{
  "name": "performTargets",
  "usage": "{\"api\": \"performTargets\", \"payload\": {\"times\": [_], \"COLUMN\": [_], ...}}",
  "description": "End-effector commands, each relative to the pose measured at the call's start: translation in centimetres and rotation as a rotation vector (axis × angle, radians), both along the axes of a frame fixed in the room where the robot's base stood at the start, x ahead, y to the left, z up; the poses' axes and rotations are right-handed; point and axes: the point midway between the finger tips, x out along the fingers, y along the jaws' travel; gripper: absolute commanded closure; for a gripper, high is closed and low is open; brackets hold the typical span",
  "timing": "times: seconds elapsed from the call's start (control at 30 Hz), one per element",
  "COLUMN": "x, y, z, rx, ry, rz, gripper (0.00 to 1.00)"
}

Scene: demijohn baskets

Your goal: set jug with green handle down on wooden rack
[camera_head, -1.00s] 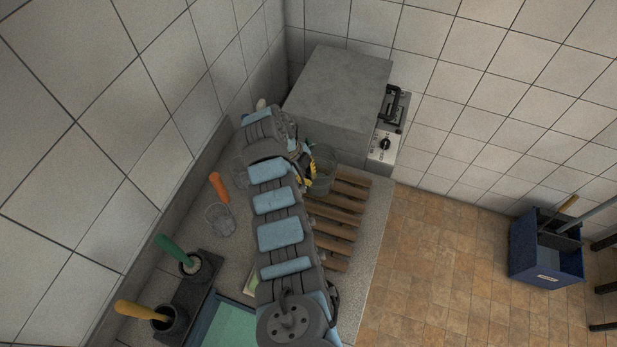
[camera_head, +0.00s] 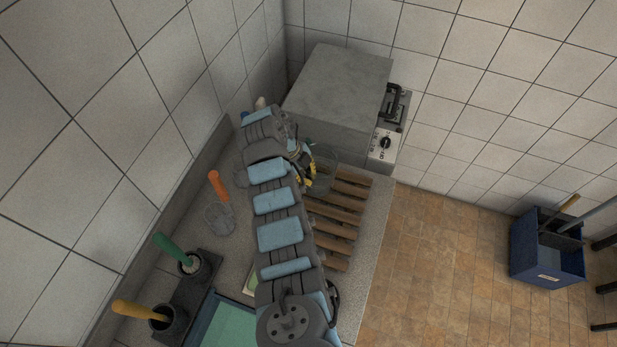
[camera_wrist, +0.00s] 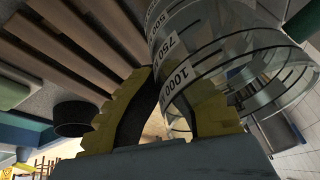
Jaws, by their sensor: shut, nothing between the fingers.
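The clear jug (camera_head: 326,168) is at the far end of the wooden rack (camera_head: 335,215), in front of the grey metal box. In the wrist view the jug (camera_wrist: 230,42) shows large at the upper right, with printed volume marks. A bit of green beside my wrist may be its handle, mostly hidden. I cannot tell whether its base rests on the slats. My gripper (camera_head: 306,176) is beside the jug, partly hidden by my arm.
A clear jug with an orange handle (camera_head: 219,218) stands left of my arm. Green-handled (camera_head: 190,264) and yellow-handled (camera_head: 166,319) brushes stand in dark holders. The grey metal box (camera_head: 340,90) is behind the rack. The near slats look bare. A blue bin (camera_head: 546,262) is on the floor.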

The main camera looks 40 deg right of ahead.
Motion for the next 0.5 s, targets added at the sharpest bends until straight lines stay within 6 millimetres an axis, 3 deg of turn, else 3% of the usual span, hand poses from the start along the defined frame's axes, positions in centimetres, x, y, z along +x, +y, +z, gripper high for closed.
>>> {"api": "performTargets", "payload": {"times": [0.4,0.43,0.5], "x": [0.03,0.03,0.02], "y": [-0.03,-0.02,-0.02], "z": [-0.34,-0.34,-0.35], "rx": [-0.001,-0.001,-0.001], "ry": [-0.001,-0.001,0.000], "rz": [0.000,0.000,-0.001], "gripper": [1.00,0.95,0.75]}}
